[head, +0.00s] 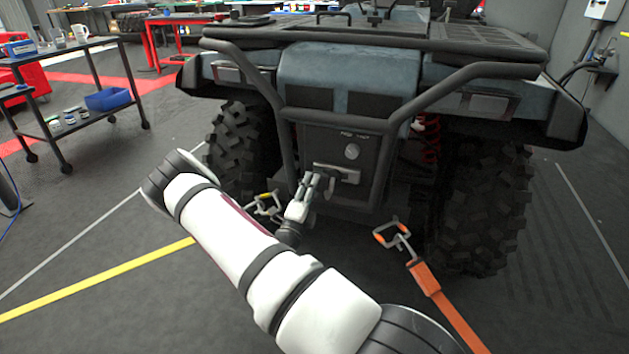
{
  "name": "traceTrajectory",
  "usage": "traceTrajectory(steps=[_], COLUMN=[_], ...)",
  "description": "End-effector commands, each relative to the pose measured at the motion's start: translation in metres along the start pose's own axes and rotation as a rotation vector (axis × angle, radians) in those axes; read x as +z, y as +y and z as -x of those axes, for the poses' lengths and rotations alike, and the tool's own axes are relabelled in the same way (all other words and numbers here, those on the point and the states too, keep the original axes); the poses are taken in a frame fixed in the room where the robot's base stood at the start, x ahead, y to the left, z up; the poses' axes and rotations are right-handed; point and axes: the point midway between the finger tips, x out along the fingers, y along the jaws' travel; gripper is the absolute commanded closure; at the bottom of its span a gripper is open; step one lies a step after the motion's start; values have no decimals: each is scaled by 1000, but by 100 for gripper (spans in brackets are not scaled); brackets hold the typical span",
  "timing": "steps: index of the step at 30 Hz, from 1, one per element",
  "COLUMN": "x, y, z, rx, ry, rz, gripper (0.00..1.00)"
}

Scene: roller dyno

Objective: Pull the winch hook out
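The quad bike's front end (345,75) faces me, with a dark panel in the middle of its bumper. A pale metal winch plate (340,173) sits low on that panel. My gripper (319,182) is right in front of the plate's left part, with its fingers pointing at it. The winch hook cannot be made out clearly; it is small and partly covered by my gripper. Whether the fingers are open, shut or touching the hook cannot be told from this view.
An orange strap (452,308) with a metal hook (392,236) lies right of my arm. Black bumper bars (285,150) flank the panel.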

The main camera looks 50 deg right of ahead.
Motion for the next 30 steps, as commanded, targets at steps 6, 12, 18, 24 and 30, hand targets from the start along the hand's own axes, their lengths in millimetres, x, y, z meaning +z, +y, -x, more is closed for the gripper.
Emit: traceTrajectory(steps=[6, 12, 18, 24, 30], x=[0, 0, 0, 0, 0], y=[0, 0, 0, 0, -1], z=[-25, -30, -30, -30, -30], rx=[-1, 0, 0, 0, -1], ry=[2, 0, 0, 0, 0], rz=[-1, 1, 1, 1, 1], gripper=[65, 65, 68, 100, 100])
